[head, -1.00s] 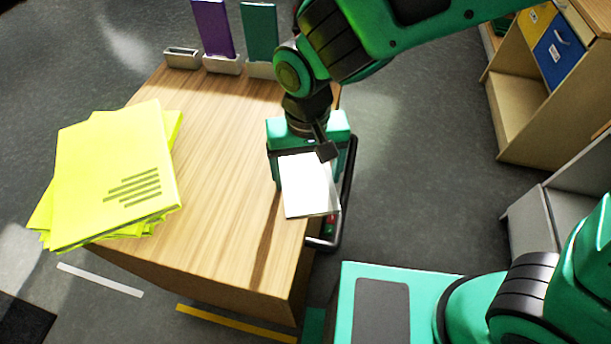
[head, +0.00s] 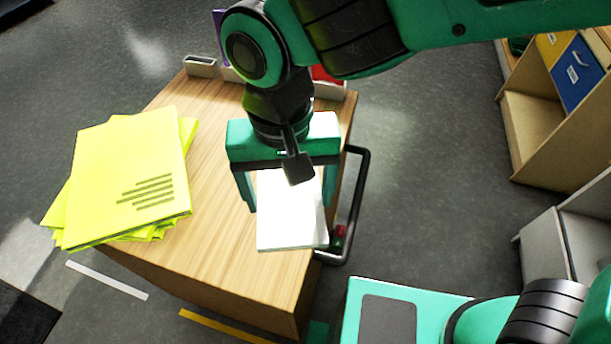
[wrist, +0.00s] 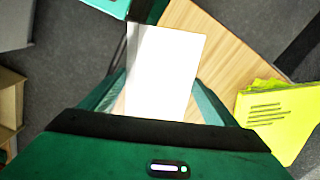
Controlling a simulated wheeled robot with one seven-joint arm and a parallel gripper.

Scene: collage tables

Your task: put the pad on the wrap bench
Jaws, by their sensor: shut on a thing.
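The white pad (head: 287,222) is held in my gripper (head: 290,200), between its two fingers. It shows in the wrist view (wrist: 162,70) as a bright white rectangle, with a finger on either side. In the head view it is over the right part of a wood-topped bench (head: 215,215); I cannot tell whether it touches the top. No label shows which bench this is. The bench top also shows in the wrist view (wrist: 225,50).
A stack of yellow folders (head: 130,185) covers the left of the bench top. Small holders (head: 200,66) stand along the far edge, partly behind my arm. A black rail (head: 356,205) runs along the right side. A shelf unit (head: 540,130) with bins stands at the right.

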